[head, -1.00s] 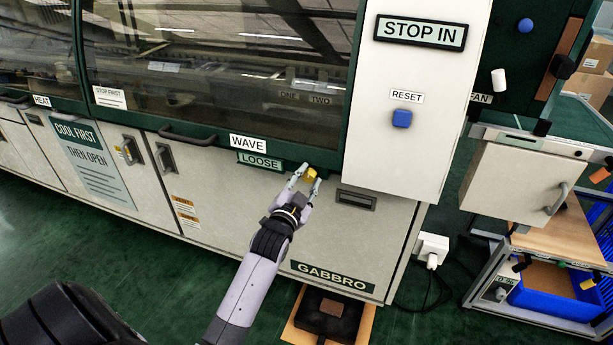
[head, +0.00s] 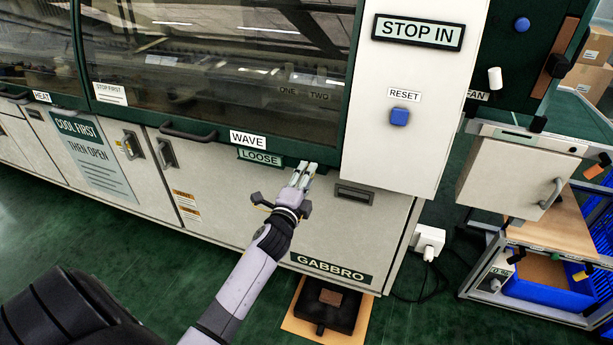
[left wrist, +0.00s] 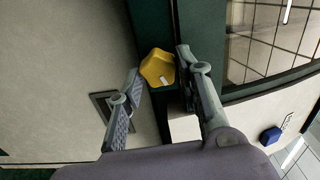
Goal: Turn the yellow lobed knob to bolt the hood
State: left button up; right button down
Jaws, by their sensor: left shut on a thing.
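The yellow lobed knob (left wrist: 158,67) shows in the left wrist view, between the two fingers of my left gripper (left wrist: 160,72), at the lower edge of the hood. My left gripper (head: 304,168) is shut on the knob. In the head view its fingers hide the knob. A small plate reading LOOSE (head: 260,157) is just left of the fingertips. The hood (head: 220,75) is a green frame with a dark window, labelled WAVE, and looks closed. My right gripper is not in view.
A white panel with a blue RESET button (head: 399,117) stands out right of the knob. A hood handle (head: 187,133) and a recessed cabinet latch (head: 354,194) are nearby. A black pedal (head: 325,305) lies on the floor below. A bench with a blue bin (head: 545,290) is at right.

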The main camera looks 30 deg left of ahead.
pick_arm(q)
jog(key=shift+f+m, duration=0.1)
jog(key=shift+m, duration=0.9)
jog(key=o, duration=1.2)
jog(key=shift+c, duration=0.2)
jog(key=v, duration=1.2)
